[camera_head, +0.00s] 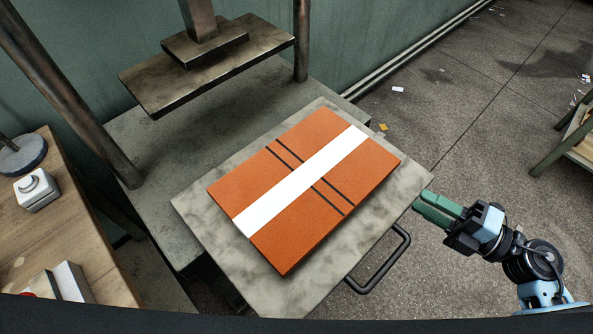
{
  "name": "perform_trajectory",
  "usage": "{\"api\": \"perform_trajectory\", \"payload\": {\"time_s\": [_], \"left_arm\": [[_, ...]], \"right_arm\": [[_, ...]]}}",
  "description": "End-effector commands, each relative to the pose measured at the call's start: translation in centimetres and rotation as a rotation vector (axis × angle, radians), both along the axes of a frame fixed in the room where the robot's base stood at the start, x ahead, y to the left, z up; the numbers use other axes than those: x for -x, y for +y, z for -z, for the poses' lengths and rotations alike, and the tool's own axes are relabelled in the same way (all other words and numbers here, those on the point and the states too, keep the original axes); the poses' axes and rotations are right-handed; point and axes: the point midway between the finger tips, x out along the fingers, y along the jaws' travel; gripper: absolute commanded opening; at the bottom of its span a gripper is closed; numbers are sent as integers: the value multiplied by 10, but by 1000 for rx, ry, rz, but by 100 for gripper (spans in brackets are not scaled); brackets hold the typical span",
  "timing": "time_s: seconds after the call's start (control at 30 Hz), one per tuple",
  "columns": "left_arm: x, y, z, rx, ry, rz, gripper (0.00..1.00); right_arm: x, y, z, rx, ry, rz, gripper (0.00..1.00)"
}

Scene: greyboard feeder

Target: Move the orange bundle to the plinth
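The orange bundle (284,155) is a flat rectangular stack with a wide white band and two thin dark lines across it. It lies flat on a grey slab (205,222) with a handle at its near right side. My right gripper (437,207), with green fingers, is to the right of the bundle and apart from it, past the slab's right edge. I cannot tell how far apart its fingers are. My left gripper is not in view. I cannot tell which thing in view is the plinth.
A press-like plate (215,62) on a column hangs above the grey bed behind the bundle, between dark posts. A black handle (384,262) sticks out near my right gripper. A wooden table (75,225) with a white device stands at left. Open floor lies at right.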

Motion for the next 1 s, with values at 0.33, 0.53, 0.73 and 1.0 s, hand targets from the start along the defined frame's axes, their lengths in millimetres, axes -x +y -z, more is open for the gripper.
{"api": "perform_trajectory", "payload": {"time_s": [0.33, 0.53, 0.73, 1.0], "left_arm": [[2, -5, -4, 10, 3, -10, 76], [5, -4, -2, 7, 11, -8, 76], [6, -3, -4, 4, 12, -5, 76], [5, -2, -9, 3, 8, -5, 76]], "right_arm": [[-10, 14, -2, -1, -3, -2, 29], [-15, 22, -1, 1, -2, -1, 29], [-23, 38, -4, -2, -4, -2, 29], [-40, 65, -2, -1, -1, -1, 29]]}}
